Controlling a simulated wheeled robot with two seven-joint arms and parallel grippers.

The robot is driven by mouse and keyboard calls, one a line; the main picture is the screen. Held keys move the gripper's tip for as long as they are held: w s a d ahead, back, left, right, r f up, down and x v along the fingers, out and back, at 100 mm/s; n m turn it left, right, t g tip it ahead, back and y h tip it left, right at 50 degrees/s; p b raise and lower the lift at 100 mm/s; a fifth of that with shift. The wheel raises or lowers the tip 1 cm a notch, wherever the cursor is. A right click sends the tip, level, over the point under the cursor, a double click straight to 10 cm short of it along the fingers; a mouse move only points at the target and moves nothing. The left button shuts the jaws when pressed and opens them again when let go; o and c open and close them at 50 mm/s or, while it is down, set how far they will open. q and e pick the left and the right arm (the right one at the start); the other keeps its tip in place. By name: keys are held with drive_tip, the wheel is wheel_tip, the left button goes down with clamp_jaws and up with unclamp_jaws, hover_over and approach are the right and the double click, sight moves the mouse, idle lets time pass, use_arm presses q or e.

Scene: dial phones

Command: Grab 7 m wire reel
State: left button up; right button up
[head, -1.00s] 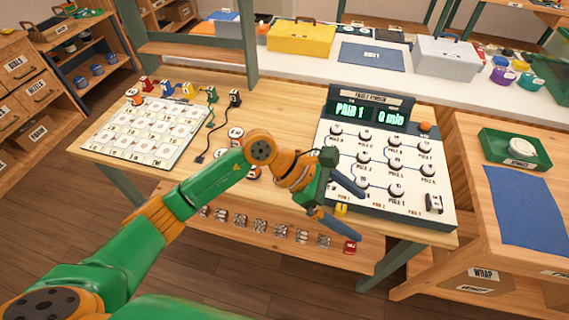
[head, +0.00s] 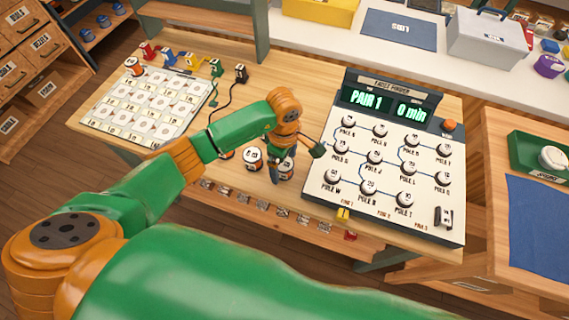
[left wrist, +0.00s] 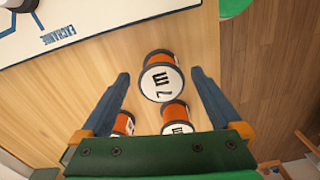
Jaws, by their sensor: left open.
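The 7 m wire reel (left wrist: 162,80) is orange with dark rims and a white top reading "7 m". In the left wrist view it stands between the fingertips of my left gripper (left wrist: 160,74), with gaps on both sides. The gripper is open and holds nothing. In the head view my left gripper (head: 294,156) is over the rightmost reel (head: 286,170), which it partly hides. Two more orange reels show in the left wrist view, one at lower left (left wrist: 124,123) and one at lower middle (left wrist: 175,113), partly covered by the gripper body. My right gripper is not in view.
The dial panel (head: 318,188) with its lit display (head: 385,107) stands just right of the reels. A printed grid board (head: 150,105) lies at the left, with colored plugs (head: 190,62) behind it. The table's front edge is close to the reels.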

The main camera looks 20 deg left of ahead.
use_arm(q)
drive_tip(key=shift+s+r, duration=0.15)
drive_tip(key=shift+s, duration=0.05)
drive_tip(key=c, duration=1.5)
drive_tip(key=shift+w, duration=0.15)
drive_tip(key=shift+c, duration=0.2)
